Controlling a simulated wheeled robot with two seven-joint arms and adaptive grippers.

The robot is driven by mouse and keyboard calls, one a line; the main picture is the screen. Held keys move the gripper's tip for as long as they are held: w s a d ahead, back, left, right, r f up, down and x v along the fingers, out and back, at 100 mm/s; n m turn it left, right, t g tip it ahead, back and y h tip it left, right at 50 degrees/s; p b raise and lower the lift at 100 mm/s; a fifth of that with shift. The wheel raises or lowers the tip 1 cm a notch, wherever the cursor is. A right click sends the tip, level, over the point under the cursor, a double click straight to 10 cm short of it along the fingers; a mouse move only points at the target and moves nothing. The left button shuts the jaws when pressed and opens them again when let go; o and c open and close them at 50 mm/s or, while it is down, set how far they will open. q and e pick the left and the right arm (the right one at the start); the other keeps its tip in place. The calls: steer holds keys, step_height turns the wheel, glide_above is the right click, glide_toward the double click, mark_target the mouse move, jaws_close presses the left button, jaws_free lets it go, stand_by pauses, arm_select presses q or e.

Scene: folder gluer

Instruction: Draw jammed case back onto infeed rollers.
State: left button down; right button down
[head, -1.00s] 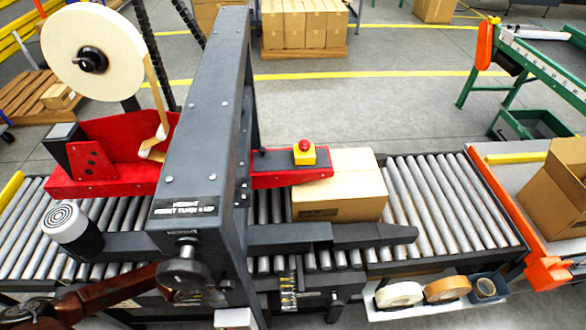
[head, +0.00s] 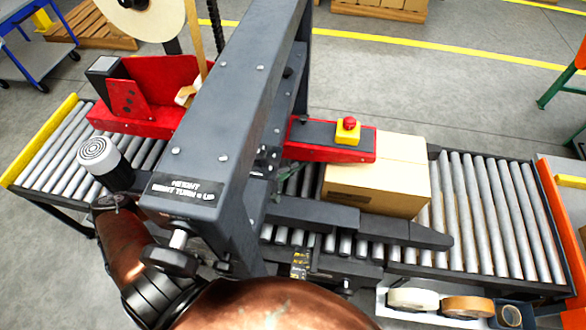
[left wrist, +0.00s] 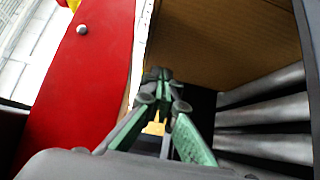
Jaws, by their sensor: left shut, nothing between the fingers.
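The brown case (head: 372,190) sits on the rollers to the right of the machine's dark upright, against the red side guide. Cardboard fills the upper part of the left wrist view (left wrist: 235,35). My left gripper (head: 296,170) is partly hidden behind the upright, just left of the case. In the left wrist view its green-padded fingers (left wrist: 163,80) are shut and empty, pointing at the cardboard; whether they touch it I cannot tell. Rollers run right of the case (head: 490,215) and left of the machine (head: 50,155). My right gripper is not in view.
The dark upright (head: 225,110) and the red side guide (head: 330,148) with a red-topped yellow button (head: 348,130) hem in the gripper. A dark side rail (head: 365,225) runs along the case's near side. Tape rolls (head: 467,306) lie in a tray at front right.

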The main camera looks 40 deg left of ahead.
arm_select(q)
steer(key=shift+w+d, duration=0.85)
steer(key=shift+d, duration=0.2)
steer(key=shift+w+d, duration=0.8)
steer(key=shift+d, duration=0.25)
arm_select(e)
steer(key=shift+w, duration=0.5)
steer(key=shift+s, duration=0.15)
